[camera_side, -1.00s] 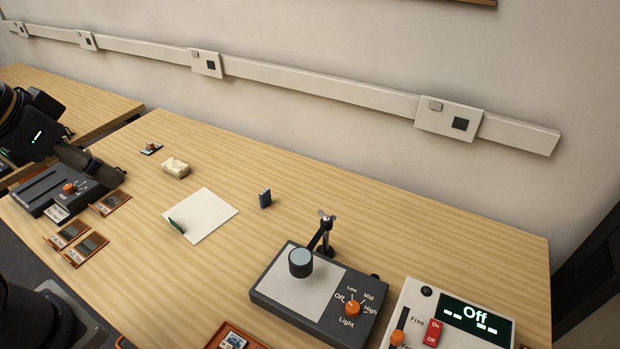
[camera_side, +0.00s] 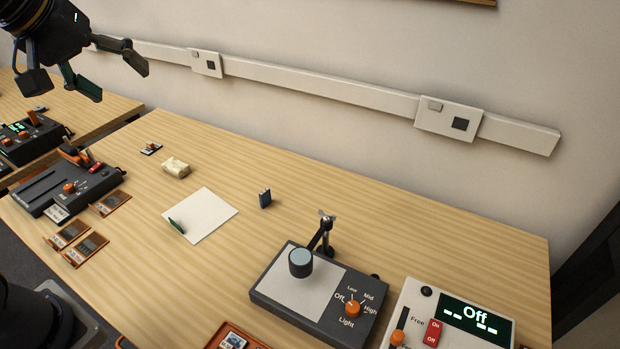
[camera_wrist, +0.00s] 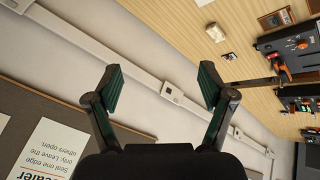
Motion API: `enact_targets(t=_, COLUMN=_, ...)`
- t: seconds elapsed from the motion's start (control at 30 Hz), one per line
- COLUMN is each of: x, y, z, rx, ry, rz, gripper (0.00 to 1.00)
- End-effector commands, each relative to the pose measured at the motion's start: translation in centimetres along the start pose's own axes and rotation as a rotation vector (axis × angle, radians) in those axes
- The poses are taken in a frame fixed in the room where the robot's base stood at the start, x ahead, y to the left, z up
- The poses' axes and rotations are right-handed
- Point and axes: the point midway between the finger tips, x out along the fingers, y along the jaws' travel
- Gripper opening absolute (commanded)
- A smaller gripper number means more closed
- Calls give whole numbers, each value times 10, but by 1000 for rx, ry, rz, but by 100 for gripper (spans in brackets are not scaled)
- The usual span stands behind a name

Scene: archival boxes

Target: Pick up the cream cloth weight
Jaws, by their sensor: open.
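The cream cloth weight (camera_side: 176,168) is a small, pale, lumpy block on the wooden table, behind the white sheet. In the wrist view it shows near the top right (camera_wrist: 215,32), beyond the right finger. My gripper (camera_side: 112,76) is at the upper left in the side view, raised well above the table and apart from the weight. Its two fingers with dark green pads are spread wide in the wrist view (camera_wrist: 160,88), with nothing between them.
A white sheet (camera_side: 208,210) with a green item (camera_side: 176,226) lies in front of the weight. A small card-like item (camera_side: 151,148) lies behind it. A wall rail (camera_side: 310,80) runs behind.

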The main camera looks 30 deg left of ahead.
Motion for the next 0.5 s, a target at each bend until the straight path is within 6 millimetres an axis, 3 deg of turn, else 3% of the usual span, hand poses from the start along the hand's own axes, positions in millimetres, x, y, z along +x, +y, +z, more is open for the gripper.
enact_targets(t=0.17, x=46, y=10, z=-79, rx=-304, ry=13, rz=-89, gripper=81)
enact_targets(t=0.27, x=88, y=5, z=-122, rx=-464, ry=36, rz=-165, gripper=81)
enact_targets(t=0.4, x=161, y=-16, z=-168, rx=-624, ry=83, rz=-293, gripper=81)
enact_targets(t=0.5, x=217, y=-39, z=-186, rx=-681, ry=116, rz=-393, gripper=81)
